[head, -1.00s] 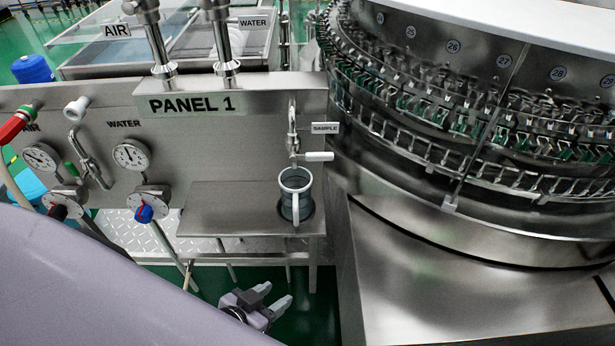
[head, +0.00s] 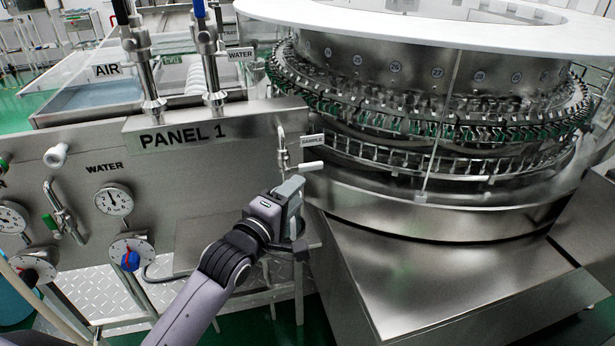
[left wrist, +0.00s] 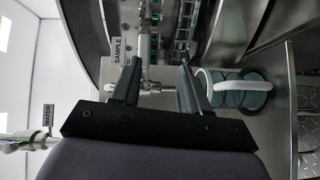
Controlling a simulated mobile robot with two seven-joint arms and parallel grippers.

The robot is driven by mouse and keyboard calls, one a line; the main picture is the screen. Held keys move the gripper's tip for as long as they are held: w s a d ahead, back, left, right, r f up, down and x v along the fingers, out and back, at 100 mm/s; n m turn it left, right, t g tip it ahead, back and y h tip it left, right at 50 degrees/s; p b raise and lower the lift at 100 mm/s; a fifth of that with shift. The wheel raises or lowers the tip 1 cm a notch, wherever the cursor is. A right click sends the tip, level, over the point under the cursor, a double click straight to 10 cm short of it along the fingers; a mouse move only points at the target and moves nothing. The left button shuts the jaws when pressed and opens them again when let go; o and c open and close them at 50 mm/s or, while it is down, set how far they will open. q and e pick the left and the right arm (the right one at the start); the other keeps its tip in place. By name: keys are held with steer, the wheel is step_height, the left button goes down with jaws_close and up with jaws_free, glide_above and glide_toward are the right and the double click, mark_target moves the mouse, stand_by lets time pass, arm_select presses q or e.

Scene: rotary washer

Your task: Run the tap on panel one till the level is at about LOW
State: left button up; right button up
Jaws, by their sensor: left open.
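The sample tap (head: 282,150) is on the face of panel one (head: 185,137), with a white lever (head: 312,167) pointing right. My left gripper (head: 290,190) is open just below the tap and lever in the head view. In the left wrist view its fingers (left wrist: 158,88) are spread, with the tap's metal and white parts showing between and beyond them; contact cannot be told. In the head view my gripper hides nearly all of the jug. Its inside, any level and any LOW mark are hidden.
The large rotary washer (head: 400,200) stands close on the right. A metal shelf (head: 195,235) juts out below the panel. Gauges, including a water gauge (head: 114,200), and a blue-knobbed valve (head: 131,260) are on the left.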

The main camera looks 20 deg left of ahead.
mark_target(310, 169)
arm_select(q)
steer(key=shift+w+d+r+n, duration=0.1)
steer(key=shift+w+r+n, duration=0.55)
steer(key=shift+r, duration=0.4)
steer(key=shift+w+d, duration=0.2)
steer(key=shift+w, duration=0.9)
steer(key=shift+w+d, duration=0.25)
steer(key=shift+w, duration=0.85)
steer(key=shift+w+d, duration=0.2)
steer(key=shift+w, duration=0.9)
steer(key=shift+c, duration=0.3)
jaws_close()
